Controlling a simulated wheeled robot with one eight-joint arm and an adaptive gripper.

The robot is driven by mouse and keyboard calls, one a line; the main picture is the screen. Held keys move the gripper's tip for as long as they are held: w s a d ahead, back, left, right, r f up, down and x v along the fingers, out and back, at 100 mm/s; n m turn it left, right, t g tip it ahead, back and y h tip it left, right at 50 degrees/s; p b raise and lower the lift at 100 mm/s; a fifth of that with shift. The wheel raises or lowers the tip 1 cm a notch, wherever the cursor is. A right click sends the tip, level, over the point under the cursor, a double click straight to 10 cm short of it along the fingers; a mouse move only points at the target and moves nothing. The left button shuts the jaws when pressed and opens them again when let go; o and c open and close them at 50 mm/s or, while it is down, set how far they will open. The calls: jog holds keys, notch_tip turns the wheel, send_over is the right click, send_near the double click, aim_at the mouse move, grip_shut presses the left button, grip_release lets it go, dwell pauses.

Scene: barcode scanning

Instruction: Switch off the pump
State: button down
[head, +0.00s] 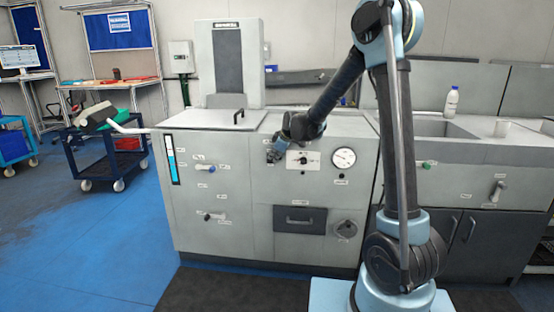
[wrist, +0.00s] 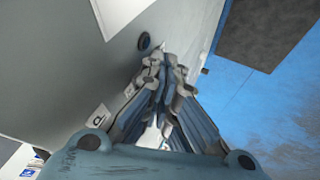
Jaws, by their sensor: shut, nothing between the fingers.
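A grey machine cabinet (head: 240,185) has controls on its front; I cannot read which one is the pump's. A white plate with a dark rotary switch (head: 303,159) sits on the upper front, left of a round gauge (head: 344,158). My gripper (head: 273,156) is just left of that plate, close to the front. In the wrist view my gripper (wrist: 166,62) is shut and empty, its tips close to a dark round button (wrist: 144,41) on the grey panel. I cannot tell whether they touch. Whatever lies directly behind the fingers is hidden.
Lever valves with small labels (head: 205,168) are on the cabinet's left front. A dark drawer (head: 300,219) is below. A sink counter (head: 460,150) with a white bottle (head: 451,102) stands right. A blue trolley (head: 107,150) stands left on open blue floor (head: 90,240).

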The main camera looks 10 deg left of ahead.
jog(key=shift+r, duration=0.1)
jog(key=shift+r, duration=0.65)
jog(key=s+v, duration=0.1)
jog(key=v, duration=1)
jog(key=shift+s+a+r, duration=0.2)
jog(key=shift+s+r, duration=0.05)
